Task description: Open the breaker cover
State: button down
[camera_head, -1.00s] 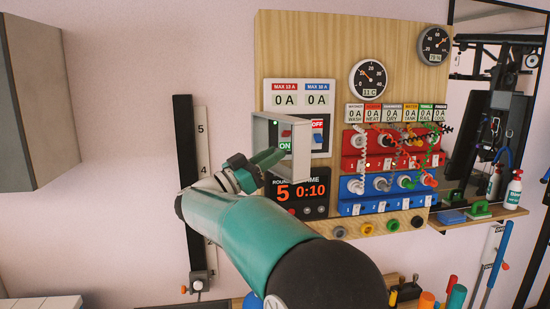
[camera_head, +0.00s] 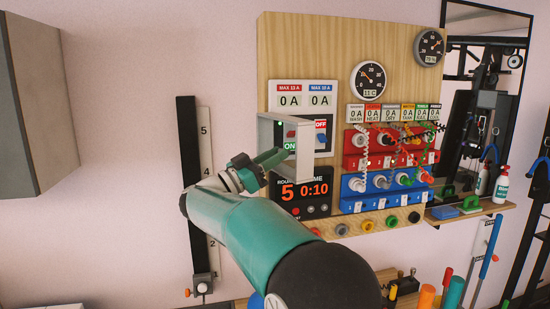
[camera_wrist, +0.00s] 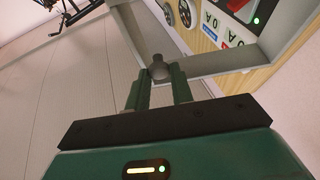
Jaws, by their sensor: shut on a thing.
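The breaker cover (camera_head: 267,132) is a light grey frame standing out from the board around the left breaker switch, with a green ON label (camera_head: 290,145) showing beside it. My gripper (camera_head: 274,157) is at the cover's lower edge. In the wrist view, my gripper (camera_wrist: 160,90) has its two green fingers close together on a small grey knob (camera_wrist: 158,67) at a corner of the cover's frame (camera_wrist: 215,61). The exact finger contact is partly hidden. The breaker box (camera_head: 325,110) has two displays reading 0 A and an OFF label at right.
Red sockets (camera_head: 385,160) and blue sockets (camera_head: 385,205) with coiled cables are to the right. A grey cabinet (camera_head: 40,100) hangs at left, and a black vertical rail (camera_head: 195,180) is on the wall.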

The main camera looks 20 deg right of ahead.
dwell(0.3)
jog(key=c, duration=1.3)
grip_release()
jog(key=shift+o, duration=0.2)
jog(key=v, duration=1.3)
jog(key=shift+a+f, duration=0.15)
jog(key=shift+a, duration=0.15)
